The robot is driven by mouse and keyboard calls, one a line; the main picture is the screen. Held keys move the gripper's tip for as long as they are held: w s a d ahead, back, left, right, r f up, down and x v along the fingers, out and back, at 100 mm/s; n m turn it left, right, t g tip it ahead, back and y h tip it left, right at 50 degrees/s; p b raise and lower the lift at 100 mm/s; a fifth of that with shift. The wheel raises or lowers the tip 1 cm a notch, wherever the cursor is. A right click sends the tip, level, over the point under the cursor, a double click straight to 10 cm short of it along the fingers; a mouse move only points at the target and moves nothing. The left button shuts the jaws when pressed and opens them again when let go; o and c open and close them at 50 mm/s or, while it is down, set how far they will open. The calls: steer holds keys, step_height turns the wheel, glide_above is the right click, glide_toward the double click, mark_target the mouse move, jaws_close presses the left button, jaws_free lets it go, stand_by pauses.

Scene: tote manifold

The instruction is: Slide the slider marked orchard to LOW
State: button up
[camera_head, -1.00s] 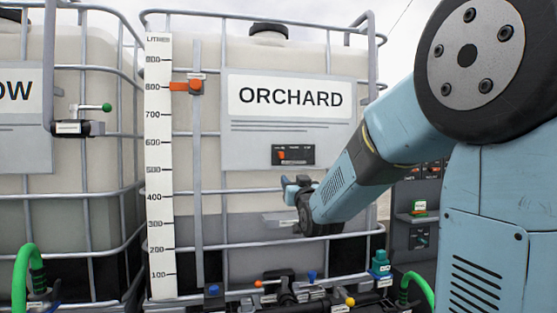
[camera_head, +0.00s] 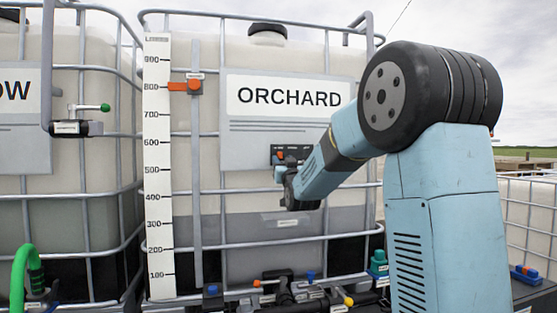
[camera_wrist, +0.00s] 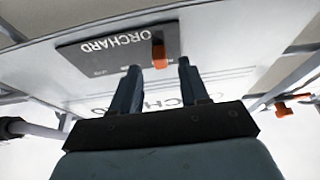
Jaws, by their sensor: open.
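The orchard slider is a small black panel (camera_head: 299,150) on the plate under the ORCHARD sign (camera_head: 290,97), with an orange knob (camera_head: 281,155) near its left end. In the wrist view the panel (camera_wrist: 100,52) appears upside down with ORCHARD lettering, and the orange knob (camera_wrist: 159,52) is toward its right end. My gripper (camera_head: 283,174) is just below the panel and hides part of its lower edge. In the wrist view my gripper (camera_wrist: 160,68) is open, with the knob lying between the lines of its two fingertips. Contact cannot be told, and the LOW mark is not readable.
An orange marker (camera_head: 194,86) sits on a vertical rod beside the white litre scale (camera_head: 158,200). Metal cage bars (camera_head: 240,190) surround the tank. Valves with coloured handles (camera_head: 285,290) are below.

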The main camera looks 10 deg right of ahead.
mark_target(280, 156)
steer(key=shift+x, duration=1.55)
steer(key=shift+c, duration=0.3)
jaws_close()
